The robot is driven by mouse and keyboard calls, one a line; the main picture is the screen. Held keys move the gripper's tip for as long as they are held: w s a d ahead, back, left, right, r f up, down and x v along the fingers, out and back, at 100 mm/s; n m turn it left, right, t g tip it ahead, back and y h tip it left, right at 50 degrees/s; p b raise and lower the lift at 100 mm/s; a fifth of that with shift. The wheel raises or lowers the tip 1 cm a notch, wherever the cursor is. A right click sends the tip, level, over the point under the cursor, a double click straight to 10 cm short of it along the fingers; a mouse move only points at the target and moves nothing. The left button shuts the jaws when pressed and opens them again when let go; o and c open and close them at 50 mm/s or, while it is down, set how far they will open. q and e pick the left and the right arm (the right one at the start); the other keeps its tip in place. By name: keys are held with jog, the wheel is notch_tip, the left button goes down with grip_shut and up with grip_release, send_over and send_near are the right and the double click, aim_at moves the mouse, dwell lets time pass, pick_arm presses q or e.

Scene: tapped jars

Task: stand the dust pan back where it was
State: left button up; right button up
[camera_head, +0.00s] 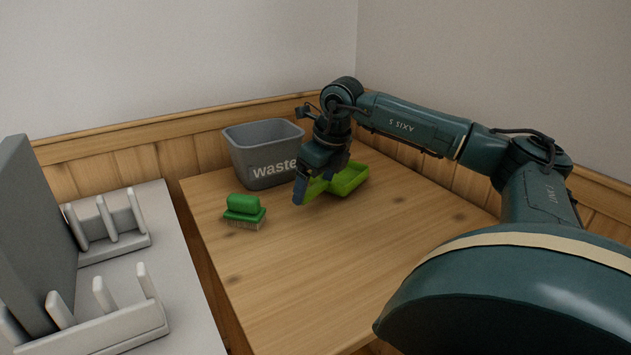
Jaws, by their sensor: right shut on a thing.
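The dust pan (348,180) is bright green and shows in the head view near the back of the wooden table, just right of the grey waste bin. My right gripper (306,187) reaches down at its left end and is shut on it, partly covering it. I cannot tell whether the pan touches the table. My left gripper is not in view.
A grey bin marked "waste" (262,169) stands at the table's back left. A green brush (243,209) lies bristles down in front of it. A grey rack (108,229) stands on a pale counter at left. The wooden table (330,270) is clear at front.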

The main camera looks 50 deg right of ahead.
jog(key=shift+f+b, duration=0.45)
jog(key=shift+f, duration=0.15)
dwell(0.6)
jog(key=o, duration=1.6)
jog(key=p+v, duration=0.5)
jog(key=v, duration=0.3)
dwell(0.7)
